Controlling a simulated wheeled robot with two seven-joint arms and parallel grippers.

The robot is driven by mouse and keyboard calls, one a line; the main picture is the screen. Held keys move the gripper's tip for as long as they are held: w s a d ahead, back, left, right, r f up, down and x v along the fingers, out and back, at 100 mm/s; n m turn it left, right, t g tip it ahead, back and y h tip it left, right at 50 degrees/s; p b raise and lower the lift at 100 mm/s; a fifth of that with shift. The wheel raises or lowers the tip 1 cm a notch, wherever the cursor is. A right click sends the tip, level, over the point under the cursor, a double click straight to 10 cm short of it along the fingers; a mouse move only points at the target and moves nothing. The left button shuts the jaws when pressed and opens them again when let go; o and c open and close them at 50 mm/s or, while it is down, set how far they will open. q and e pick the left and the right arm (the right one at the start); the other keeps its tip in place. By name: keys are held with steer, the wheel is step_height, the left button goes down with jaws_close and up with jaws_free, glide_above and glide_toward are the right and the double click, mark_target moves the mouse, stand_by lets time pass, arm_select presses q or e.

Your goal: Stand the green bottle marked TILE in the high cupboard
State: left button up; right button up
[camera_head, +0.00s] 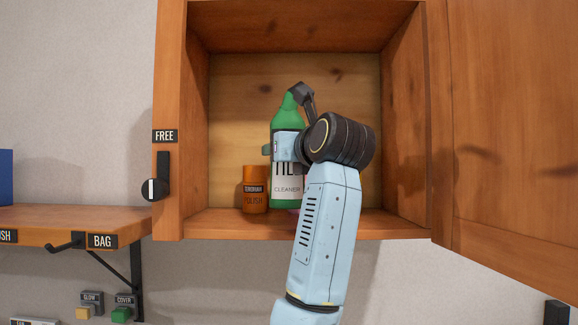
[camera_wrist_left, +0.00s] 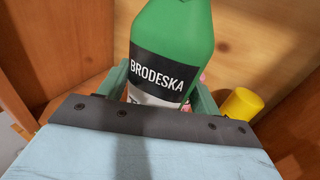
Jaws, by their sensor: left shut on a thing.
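The green bottle (camera_head: 287,118), with a white label reading TIL… CLEANER, stands upright inside the open high cupboard (camera_head: 197,120). My left gripper (camera_head: 282,148) is shut around its middle. In the left wrist view the bottle (camera_wrist_left: 172,35) shows a black BRODESKA label between the fingers (camera_wrist_left: 160,97). My arm hides the bottle's right side and part of its label. The base is close to the cupboard floor; I cannot tell if it touches. My right gripper is not in view.
An orange POLISH bottle (camera_head: 255,190) stands just left of the green bottle. The cupboard door (camera_head: 510,130) is open at the right. A black latch (camera_head: 156,184) marked FREE is on the left frame. A wooden shelf (camera_head: 75,219) is lower left.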

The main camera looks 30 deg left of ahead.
mark_target(288, 165)
arm_select(q)
step_height(288, 165, down, 2)
steer(key=shift+f, duration=0.4)
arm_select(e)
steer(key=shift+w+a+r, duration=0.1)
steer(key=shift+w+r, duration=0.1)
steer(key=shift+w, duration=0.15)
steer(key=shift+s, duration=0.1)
arm_select(q)
steer(key=o, duration=1.5)
steer(key=shift+f, duration=0.15)
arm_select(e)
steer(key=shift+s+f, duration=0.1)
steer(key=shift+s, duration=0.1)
